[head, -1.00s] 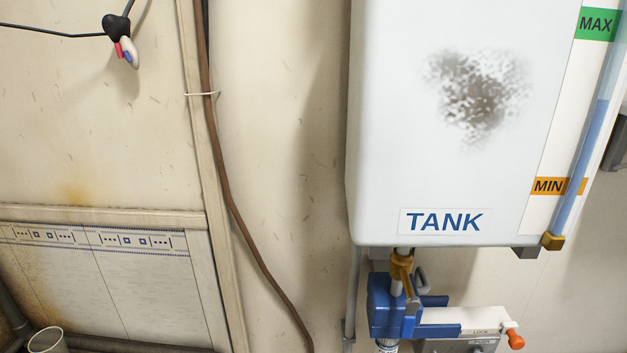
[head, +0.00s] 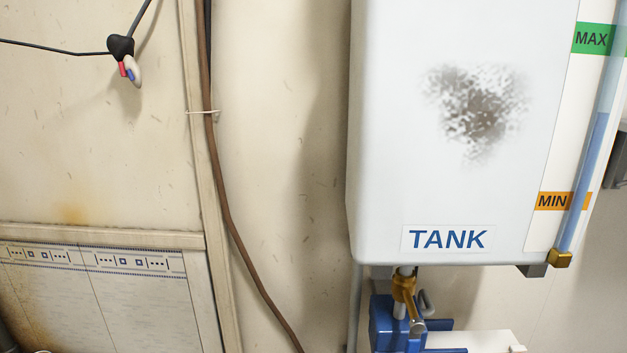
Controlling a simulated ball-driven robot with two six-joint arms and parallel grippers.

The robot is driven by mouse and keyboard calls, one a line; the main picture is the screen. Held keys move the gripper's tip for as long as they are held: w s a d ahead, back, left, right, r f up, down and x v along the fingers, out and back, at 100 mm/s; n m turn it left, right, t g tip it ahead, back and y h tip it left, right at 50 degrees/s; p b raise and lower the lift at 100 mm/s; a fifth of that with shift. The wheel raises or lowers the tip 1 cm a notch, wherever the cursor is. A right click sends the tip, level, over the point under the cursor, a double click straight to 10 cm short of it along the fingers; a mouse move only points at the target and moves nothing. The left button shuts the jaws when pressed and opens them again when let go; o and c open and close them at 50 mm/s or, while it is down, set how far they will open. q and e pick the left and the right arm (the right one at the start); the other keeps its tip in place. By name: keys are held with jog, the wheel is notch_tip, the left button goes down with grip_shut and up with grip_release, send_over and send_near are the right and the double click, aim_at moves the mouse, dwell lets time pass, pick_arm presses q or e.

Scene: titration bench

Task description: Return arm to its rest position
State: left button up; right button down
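Neither of my grippers nor either arm shows in the head view, so their pose and whether they are open or shut are hidden. The view is filled by the wall and a white tank (head: 440,180) on the right. The tank bears a blue "TANK" label (head: 447,239) and a dark speckled stain. Below it is a brass valve (head: 404,288) with a blue clamp-like part (head: 384,325) around or beside the pipe; its lower part is cut off by the frame.
A sight tube (head: 588,180) with blue liquid runs beside the green MAX and orange MIN marks; the liquid stands above MIN. A brown cable (head: 222,190) runs down the wall. A black cable joint (head: 121,47) with coloured ends hangs at upper left. Tiles (head: 140,300) are lower left.

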pick_arm(q)
grip_shut()
dwell(1.4)
